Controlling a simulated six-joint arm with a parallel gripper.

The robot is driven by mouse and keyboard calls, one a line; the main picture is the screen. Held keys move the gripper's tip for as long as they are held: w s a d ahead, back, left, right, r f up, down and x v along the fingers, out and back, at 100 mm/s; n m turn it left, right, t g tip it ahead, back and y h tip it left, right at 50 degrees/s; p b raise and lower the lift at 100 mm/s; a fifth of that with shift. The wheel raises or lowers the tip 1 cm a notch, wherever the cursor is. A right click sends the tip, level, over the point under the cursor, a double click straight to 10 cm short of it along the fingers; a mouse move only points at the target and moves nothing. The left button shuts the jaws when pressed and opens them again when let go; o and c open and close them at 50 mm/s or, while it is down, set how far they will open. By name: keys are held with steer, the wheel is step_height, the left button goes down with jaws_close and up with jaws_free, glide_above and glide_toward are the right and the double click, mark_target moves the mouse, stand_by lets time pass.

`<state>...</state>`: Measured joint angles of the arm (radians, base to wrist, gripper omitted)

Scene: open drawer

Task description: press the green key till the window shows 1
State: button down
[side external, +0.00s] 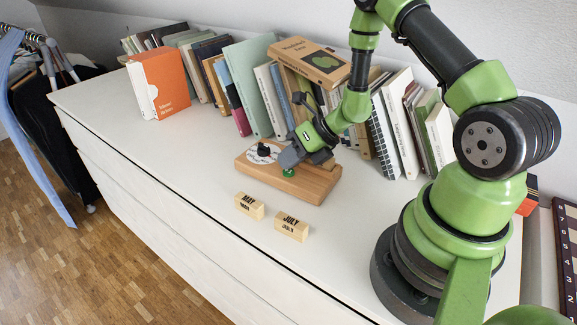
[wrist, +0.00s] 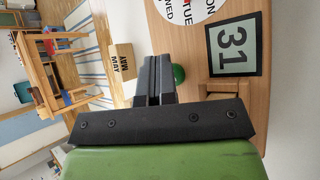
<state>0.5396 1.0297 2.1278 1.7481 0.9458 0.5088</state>
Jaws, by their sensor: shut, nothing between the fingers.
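The wooden calendar base (side external: 314,188) lies on the white dresser top. The green key (side external: 289,173) sits near its front edge, just below my gripper (side external: 289,158). In the wrist view the green key (wrist: 180,74) shows partly beside my shut, empty fingers (wrist: 155,68). I cannot tell whether the fingertips touch it. The window (wrist: 233,49) reads 31, turned on its side in the wrist view; my gripper hides it in the side view. A round white dial (side external: 259,154) with a black knob is on the base; in the wrist view part of it shows "TUE".
Two wooden blocks, MAY (side external: 249,206) and JULY (side external: 291,227), lie in front of the base near the dresser edge. A row of books (side external: 235,85) stands behind, and an orange book (side external: 160,84) stands at the left. The dresser top left of the base is clear.

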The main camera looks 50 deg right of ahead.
steer(key=shift+s+f, duration=0.1)
steer(key=shift+s, duration=0.05)
steer(key=shift+r, duration=1.25)
steer(key=shift+r, duration=0.1)
steer(key=shift+r, duration=2.4)
